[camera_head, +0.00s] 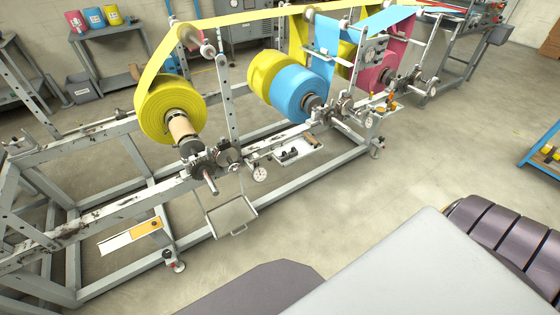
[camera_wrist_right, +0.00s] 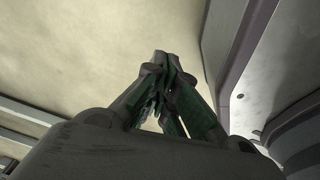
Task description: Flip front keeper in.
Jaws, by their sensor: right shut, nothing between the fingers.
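The nearest yellow film roll (camera_head: 168,108) sits on a shaft with a tan core (camera_head: 183,129) showing at its front end. Dark metal fittings (camera_head: 206,162) hold the shaft's front end on the machine's front rail. The front keeper appears to be among these fittings, but it is too small to tell its position. My right gripper (camera_wrist_right: 162,62) shows in the right wrist view with its fingertips together, empty, above bare floor. It does not show in the head view, and it is away from the roll fittings. My left gripper is not in view.
The grey machine frame (camera_head: 110,206) runs from lower left to upper right. A blue roll (camera_head: 298,92) and a pink roll (camera_head: 372,76) sit farther along it. A wire-handled grey tray (camera_head: 231,217) hangs below the front rail. The floor (camera_head: 330,205) before the machine is clear.

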